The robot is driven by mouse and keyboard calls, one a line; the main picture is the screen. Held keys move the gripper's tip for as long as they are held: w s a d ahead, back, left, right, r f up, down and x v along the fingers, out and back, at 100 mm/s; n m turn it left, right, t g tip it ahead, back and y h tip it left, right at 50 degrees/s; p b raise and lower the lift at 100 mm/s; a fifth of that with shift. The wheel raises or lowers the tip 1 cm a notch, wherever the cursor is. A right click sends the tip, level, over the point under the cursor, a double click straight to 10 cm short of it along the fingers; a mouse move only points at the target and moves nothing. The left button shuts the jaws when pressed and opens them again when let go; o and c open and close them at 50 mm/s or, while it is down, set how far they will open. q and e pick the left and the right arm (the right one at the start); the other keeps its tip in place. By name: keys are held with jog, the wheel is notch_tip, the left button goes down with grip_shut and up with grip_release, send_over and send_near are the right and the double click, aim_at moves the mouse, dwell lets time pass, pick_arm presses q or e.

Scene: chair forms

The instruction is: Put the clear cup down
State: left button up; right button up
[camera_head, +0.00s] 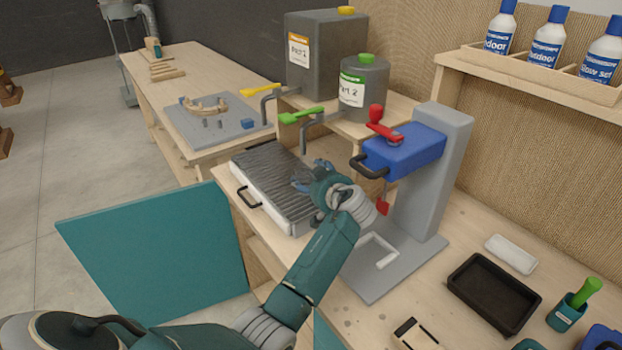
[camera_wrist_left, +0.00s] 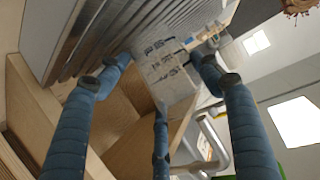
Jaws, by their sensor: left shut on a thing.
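My left gripper (camera_head: 303,180) is over the right part of the ridged grey grate (camera_head: 262,172), on a white tray with a black handle. In the left wrist view, the clear cup (camera_wrist_left: 168,75) is between the blue fingers of my left gripper (camera_wrist_left: 165,85), which is shut on it. The cup is see-through with dark printed marks. The grate's ridges are close beside it in that view. I cannot tell whether the cup touches the grate. In the head view the cup is mostly hidden by the gripper. My right gripper is not in view.
Two grey tanks, Part 1 (camera_head: 312,60) and Part 2 (camera_head: 362,92), stand behind the grate, their taps reaching over it. A blue-and-grey press (camera_head: 432,170) stands close right of my gripper. A black tray (camera_head: 492,293) is at the lower right. The grate's left part is clear.

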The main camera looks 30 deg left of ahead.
pick_arm(q)
jog(key=shift+w+a+f, duration=0.1)
jog(key=shift+a+f, duration=0.1)
jog(key=shift+f, duration=0.2)
jog(key=shift+a+f, duration=0.15)
jog(key=o, duration=0.5)
jog(key=shift+r, duration=0.2)
jog(key=shift+r+p, duration=0.4)
jog(key=shift+b+v, duration=1.3)
jog(key=shift+v, duration=4.75)
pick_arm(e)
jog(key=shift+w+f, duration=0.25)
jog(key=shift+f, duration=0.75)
pick_arm(q)
jog(key=shift+a, duration=0.1)
